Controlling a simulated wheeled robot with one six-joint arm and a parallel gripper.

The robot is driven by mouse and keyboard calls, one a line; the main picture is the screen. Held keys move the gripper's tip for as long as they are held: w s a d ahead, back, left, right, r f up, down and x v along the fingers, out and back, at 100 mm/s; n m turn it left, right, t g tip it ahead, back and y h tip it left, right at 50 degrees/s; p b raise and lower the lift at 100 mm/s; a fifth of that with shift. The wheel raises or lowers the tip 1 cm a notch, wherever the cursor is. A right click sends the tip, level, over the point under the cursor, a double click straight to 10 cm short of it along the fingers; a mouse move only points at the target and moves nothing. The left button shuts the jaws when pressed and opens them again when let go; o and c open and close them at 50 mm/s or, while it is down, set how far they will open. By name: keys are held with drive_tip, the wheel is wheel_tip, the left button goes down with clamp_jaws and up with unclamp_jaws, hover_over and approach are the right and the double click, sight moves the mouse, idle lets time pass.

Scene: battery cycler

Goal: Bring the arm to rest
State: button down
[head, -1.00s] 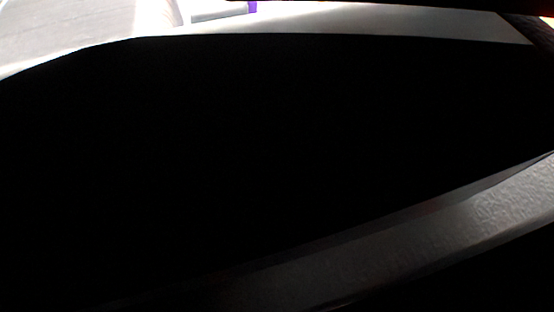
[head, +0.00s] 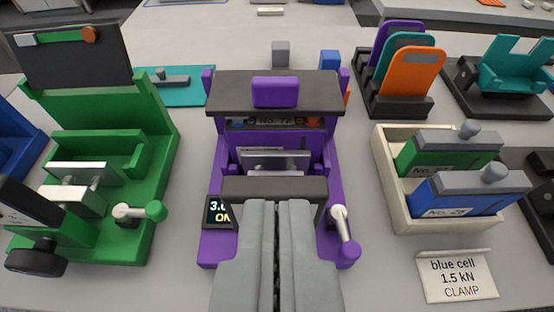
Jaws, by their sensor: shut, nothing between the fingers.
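My gripper (head: 277,205) shows at the bottom middle of the head view. Its two grey fingers lie side by side with only a thin dark line between them, shut and empty. The fingertips appear over the front of a purple cycler station (head: 219,170). I cannot tell from this view whether they touch it. The station has a dark top plate with a purple block (head: 275,92), a small display reading "ON" (head: 219,212), and a lever (head: 344,233) at its right. The fingers hide part of the station's lower front.
A green station (head: 150,175) stands left. A cream tray (head: 389,180) at right holds a green cell (head: 450,150) and a blue cell (head: 465,193). A card (head: 457,277) reads "blue cell 1.5 kN CLAMP". A rack with coloured plates (head: 410,72) stands behind. Grey table shows between the stations.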

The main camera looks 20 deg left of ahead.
drive_tip(key=w+d+f+m+t+h, duration=0.2)
drive_tip(key=w+d+m+t+h, duration=0.1)
drive_tip(key=w+d+t, duration=0.2)
drive_tip(key=shift+w+d+h, duration=0.3)
drive_tip(key=shift+w+d, duration=0.8)
drive_tip(key=shift+d, duration=0.55)
